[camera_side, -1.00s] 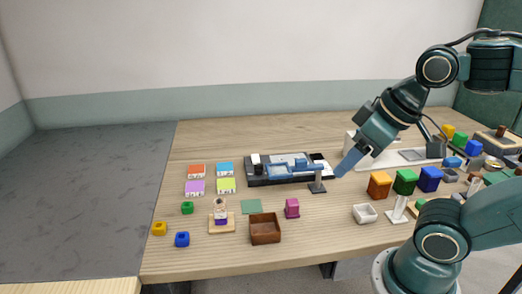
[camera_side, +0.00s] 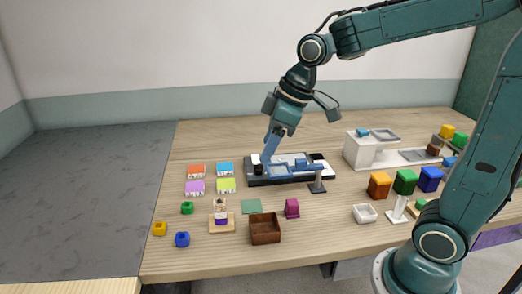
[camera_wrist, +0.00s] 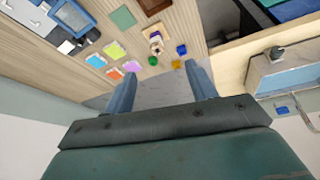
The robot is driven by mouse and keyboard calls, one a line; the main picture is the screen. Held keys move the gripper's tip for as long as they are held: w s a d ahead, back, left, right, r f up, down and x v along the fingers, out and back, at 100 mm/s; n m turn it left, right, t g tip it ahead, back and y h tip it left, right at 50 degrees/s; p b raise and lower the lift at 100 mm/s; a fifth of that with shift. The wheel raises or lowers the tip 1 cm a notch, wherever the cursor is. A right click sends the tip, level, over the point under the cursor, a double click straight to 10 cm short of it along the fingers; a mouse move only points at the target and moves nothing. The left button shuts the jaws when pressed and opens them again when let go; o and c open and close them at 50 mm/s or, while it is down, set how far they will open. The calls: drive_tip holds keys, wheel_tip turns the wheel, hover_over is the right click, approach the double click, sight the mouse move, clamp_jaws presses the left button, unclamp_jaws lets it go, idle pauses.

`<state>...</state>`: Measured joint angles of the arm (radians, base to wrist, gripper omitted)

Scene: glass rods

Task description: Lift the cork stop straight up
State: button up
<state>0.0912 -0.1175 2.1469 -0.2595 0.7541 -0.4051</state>
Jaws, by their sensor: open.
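A small upright stack on a square wooden base (camera_side: 222,228) stands near the front left of the table. A tan piece (camera_side: 220,202) at its top looks like the cork stop, with a pale part and a purple part (camera_side: 221,220) below it. Any glass rod is too small to make out. The stack also shows in the wrist view (camera_wrist: 156,42), beyond the fingers. My gripper (camera_side: 267,155) hangs tilted over the left part of the black device tray, behind and right of the stack, well apart from it. In the wrist view its two blue fingers (camera_wrist: 161,86) are spread with nothing between them.
The black tray with blue parts (camera_side: 290,180) is under my gripper. Four coloured tiles (camera_side: 210,180), a green mat (camera_side: 251,206), a brown box (camera_side: 265,228) and a magenta block (camera_side: 292,208) surround the stack. Green, yellow and blue nuts (camera_side: 182,239) lie left. The far-left table is clear.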

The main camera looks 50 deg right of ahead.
drive_tip(key=w+f+n+y, duration=0.1)
drive_tip(key=w+f+n, duration=0.2)
drive_tip(key=w+f, duration=0.3)
drive_tip(key=w, duration=0.3)
drive_tip(key=shift+g, duration=0.4)
drive_tip(key=shift+a, duration=0.1)
hover_over(220, 205)
drive_tip(key=d, duration=0.3)
wheel_tip(220, 205, down, 8)
drive_tip(key=shift+s+a, duration=0.2)
drive_tip(key=shift+a, duration=0.05)
drive_tip(key=shift+x, duration=2.5)
drive_tip(key=shift+a, duration=0.15)
drive_tip(key=shift+c, duration=0.5)
drive_tip(key=c, duration=0.9)
